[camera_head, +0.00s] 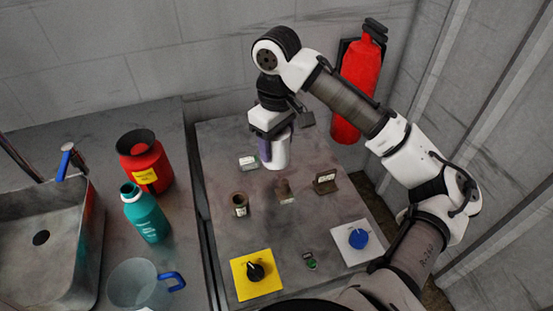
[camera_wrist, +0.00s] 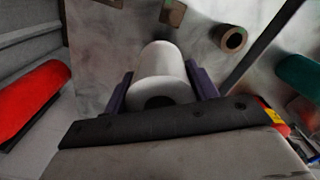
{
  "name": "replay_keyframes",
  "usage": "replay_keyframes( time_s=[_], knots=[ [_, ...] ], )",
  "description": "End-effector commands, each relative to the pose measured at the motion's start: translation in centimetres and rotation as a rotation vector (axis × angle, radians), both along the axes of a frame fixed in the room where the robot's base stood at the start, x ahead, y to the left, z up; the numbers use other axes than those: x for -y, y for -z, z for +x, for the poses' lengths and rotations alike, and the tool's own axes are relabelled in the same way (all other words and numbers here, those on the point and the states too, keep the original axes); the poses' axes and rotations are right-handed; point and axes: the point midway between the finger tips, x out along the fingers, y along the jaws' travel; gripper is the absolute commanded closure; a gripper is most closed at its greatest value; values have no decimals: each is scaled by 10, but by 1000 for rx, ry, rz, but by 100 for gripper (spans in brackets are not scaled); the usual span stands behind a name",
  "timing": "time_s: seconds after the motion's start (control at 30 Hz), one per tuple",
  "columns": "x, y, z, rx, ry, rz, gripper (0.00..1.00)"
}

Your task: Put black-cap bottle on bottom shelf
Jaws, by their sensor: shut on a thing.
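A white bottle (camera_head: 280,153) is upright at the back of the grey bench top in the head view. My gripper (camera_head: 268,146) is above and around it, with purple fingers shut on it. In the wrist view the white bottle (camera_wrist: 160,68) sits between the two purple fingers (camera_wrist: 161,90). A dark round patch (camera_wrist: 159,102) shows at its near end, which may be the black cap, partly hidden by my gripper. I cannot tell whether the bottle touches the bench. No shelf can be made out in either view.
The bench (camera_head: 222,175) holds small labelled blocks, a brown jar (camera_head: 240,204), a yellow switch plate (camera_head: 256,274) and a blue knob (camera_head: 358,238). To the left stand a red can (camera_head: 146,165), teal bottle (camera_head: 146,214), jug (camera_head: 138,287) and sink (camera_head: 45,240). A fire extinguisher (camera_head: 360,85) hangs behind.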

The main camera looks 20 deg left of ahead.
Motion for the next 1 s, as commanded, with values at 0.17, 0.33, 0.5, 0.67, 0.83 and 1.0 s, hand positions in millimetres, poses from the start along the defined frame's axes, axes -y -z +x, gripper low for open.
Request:
replay_keyframes(
  time_s=[0.17, 0.33, 0.5, 0.67, 0.83, 1.0],
  knots=[
    [0, 19, 0, 0, 1, 1, 75],
    [0, 38, -1, -2, -1, 1, 75],
    [0, 60, 0, 0, 1, 0, 75],
    [0, 63, 0, 1, 0, 1, 75],
    [0, 64, 0, 1, 0, 1, 75],
    [0, 67, 0, 1, 0, 1, 34]
  ],
)
